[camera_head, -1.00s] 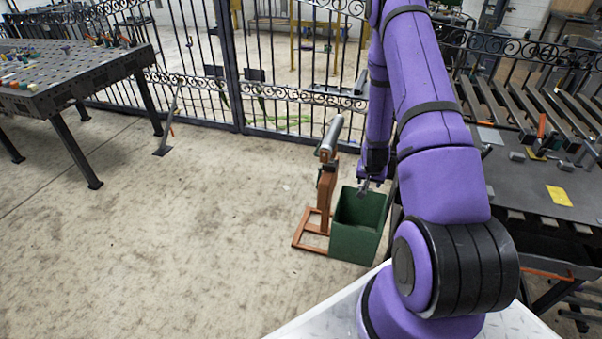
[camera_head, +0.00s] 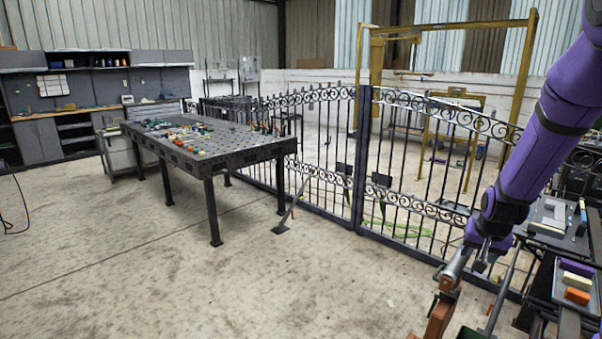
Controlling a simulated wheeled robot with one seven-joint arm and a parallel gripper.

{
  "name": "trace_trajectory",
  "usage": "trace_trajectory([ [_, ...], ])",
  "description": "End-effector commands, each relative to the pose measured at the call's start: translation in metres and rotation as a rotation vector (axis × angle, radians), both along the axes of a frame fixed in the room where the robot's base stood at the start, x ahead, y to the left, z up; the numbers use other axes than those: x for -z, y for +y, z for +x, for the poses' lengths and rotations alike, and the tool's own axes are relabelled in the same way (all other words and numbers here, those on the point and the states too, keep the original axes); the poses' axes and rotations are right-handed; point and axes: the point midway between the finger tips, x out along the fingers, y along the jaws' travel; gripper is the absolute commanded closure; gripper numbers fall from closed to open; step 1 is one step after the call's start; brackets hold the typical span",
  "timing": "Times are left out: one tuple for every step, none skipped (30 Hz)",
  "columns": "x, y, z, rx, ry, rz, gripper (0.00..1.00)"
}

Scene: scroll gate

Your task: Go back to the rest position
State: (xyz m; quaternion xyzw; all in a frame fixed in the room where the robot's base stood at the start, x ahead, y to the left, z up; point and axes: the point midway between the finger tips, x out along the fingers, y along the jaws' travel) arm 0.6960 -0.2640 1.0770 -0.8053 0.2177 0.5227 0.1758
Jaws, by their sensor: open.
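My gripper (camera_head: 482,262) hangs at the lower right of the head view, at the end of my purple arm. It is open, and nothing shows between its fingers. It is close to the metal roller on the wooden stand (camera_head: 442,312) in the picture; whether they touch cannot be told. The green bin (camera_head: 474,334) shows only as a small part at the bottom edge, below my gripper. Its inside is hidden.
A black scroll gate (camera_head: 330,178) runs across behind. A perforated metal table (camera_head: 212,150) with several small parts stands left of centre. A workbench (camera_head: 570,262) is at the right. The concrete floor in front is clear.

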Motion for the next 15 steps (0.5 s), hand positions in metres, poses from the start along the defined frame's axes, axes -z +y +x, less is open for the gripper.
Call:
trace_trajectory([
  [-0.020, 0.011, -0.003, -0.024, -0.010, -0.002, 0.44],
  [-0.030, 0.018, -0.005, -0.038, -0.012, -0.001, 0.44],
  [-0.042, 0.026, -0.009, -0.055, -0.014, -0.001, 0.44],
  [-0.051, 0.032, -0.013, -0.068, -0.014, 0.000, 0.44],
  [-0.061, 0.038, -0.016, -0.081, -0.017, -0.001, 0.44],
  [-0.072, 0.046, -0.021, -0.100, -0.019, -0.001, 0.44],
  [-0.081, 0.052, -0.026, -0.114, -0.019, -0.001, 0.44],
  [-0.090, 0.058, -0.030, -0.128, -0.022, -0.001, 0.44],
  [-0.100, 0.066, -0.036, -0.146, -0.022, -0.002, 0.44],
  [-0.108, 0.073, -0.041, -0.160, -0.023, -0.002, 0.44],
  [-0.116, 0.078, -0.046, -0.173, -0.025, -0.003, 0.44],
  [-0.126, 0.086, -0.054, -0.191, -0.027, -0.003, 0.44],
  [-0.133, 0.092, -0.059, -0.205, -0.027, -0.004, 0.44],
  [-0.140, 0.097, -0.065, -0.220, -0.028, -0.005, 0.44],
  [-0.149, 0.104, -0.074, -0.238, -0.030, -0.007, 0.44],
])
